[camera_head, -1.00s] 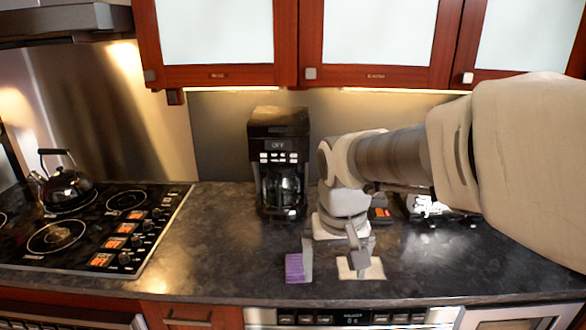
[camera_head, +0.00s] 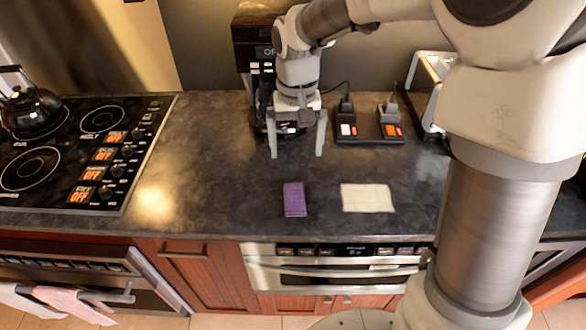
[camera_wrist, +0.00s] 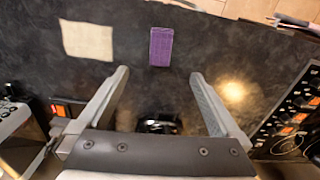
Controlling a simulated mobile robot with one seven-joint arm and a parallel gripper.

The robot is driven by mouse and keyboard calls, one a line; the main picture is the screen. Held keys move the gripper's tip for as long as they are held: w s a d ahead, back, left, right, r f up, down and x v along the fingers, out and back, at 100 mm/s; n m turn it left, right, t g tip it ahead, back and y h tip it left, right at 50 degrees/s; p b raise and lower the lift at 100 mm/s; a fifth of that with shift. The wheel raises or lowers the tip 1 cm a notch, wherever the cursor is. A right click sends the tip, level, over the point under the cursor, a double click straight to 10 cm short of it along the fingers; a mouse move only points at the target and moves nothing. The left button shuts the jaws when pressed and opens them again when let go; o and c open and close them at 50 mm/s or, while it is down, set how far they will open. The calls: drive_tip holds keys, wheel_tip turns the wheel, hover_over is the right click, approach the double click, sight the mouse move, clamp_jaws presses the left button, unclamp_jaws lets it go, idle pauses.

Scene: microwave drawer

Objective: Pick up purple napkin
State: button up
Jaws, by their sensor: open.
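The purple napkin (camera_head: 294,199) is a small folded rectangle lying flat on the dark counter near its front edge. In the wrist view the napkin (camera_wrist: 161,46) is at the top middle, beyond the fingertips and roughly in line with the gap between them. My gripper (camera_head: 298,152) points down over the counter behind the napkin, in front of the coffee maker. Its two fingers are spread wide with nothing between them, as the wrist view of the gripper (camera_wrist: 160,76) also shows. The fingers are apart from the napkin.
A cream napkin (camera_head: 367,198) lies just right of the purple one. The coffee maker (camera_head: 250,45) stands close behind my gripper. A black device with two cords (camera_head: 369,127) is to the right, and a stove (camera_head: 75,150) with a kettle (camera_head: 30,105) is at left.

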hover_over(295, 195)
drive_tip(key=f, duration=1.1)
drive_tip(key=shift+s+f, duration=0.2)
drive_tip(key=shift+f, duration=0.1)
drive_tip(key=shift+w+f+p, duration=0.15)
drive_tip(key=shift+f+p, duration=0.15)
drive_tip(key=shift+f, duration=2.75)
drive_tip(key=shift+c, duration=0.2)
drive_tip(key=c, duration=1.3)
drive_tip(key=shift+c, duration=0.2)
drive_tip(key=shift+r, duration=0.1)
